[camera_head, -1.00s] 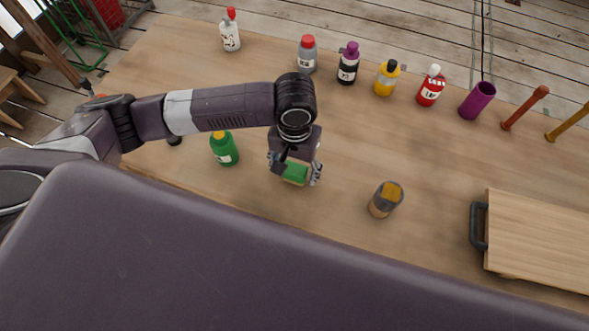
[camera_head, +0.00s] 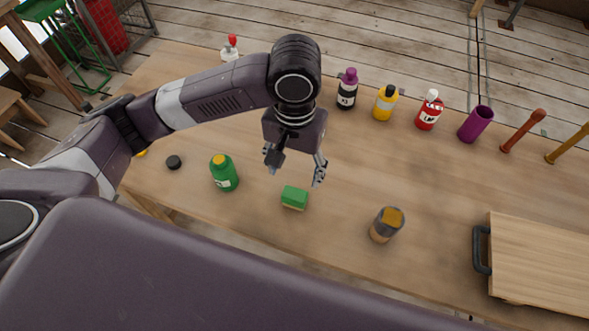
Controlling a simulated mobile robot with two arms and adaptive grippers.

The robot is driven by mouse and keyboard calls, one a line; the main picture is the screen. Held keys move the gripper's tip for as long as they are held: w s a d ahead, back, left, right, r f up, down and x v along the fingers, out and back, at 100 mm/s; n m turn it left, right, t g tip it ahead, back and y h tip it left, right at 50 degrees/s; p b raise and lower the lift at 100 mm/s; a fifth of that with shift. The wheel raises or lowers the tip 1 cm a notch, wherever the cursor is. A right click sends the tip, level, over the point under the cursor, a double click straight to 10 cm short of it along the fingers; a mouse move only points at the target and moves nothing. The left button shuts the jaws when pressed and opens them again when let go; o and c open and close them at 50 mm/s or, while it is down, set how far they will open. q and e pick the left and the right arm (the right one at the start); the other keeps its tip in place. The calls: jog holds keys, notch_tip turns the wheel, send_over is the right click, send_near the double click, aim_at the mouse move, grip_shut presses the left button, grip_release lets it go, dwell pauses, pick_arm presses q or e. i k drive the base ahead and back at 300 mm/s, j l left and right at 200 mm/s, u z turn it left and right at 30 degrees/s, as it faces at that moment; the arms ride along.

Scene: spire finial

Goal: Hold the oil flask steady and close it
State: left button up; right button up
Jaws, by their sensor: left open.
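A green bottle (camera_head: 223,175) with a yellow top and a white label stands upright at the left of the table. I cannot tell for sure which container is the oil flask. A small black round cap (camera_head: 173,162) lies on the table left of the green bottle. My left gripper (camera_head: 294,168) is open and empty, pointing down. It is above and a little behind a green sponge-like block (camera_head: 294,197), apart from it. My right gripper is not in view.
A dark cup with yellow-orange contents (camera_head: 386,224) stands right of the block. A board with a dark handle (camera_head: 482,249) lies at the right. Bottles, a purple cup (camera_head: 475,124) and upright rods line the back. My left arm hides part of that row.

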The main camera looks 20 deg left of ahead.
aim_at(222, 167)
jog(key=u, duration=1.2)
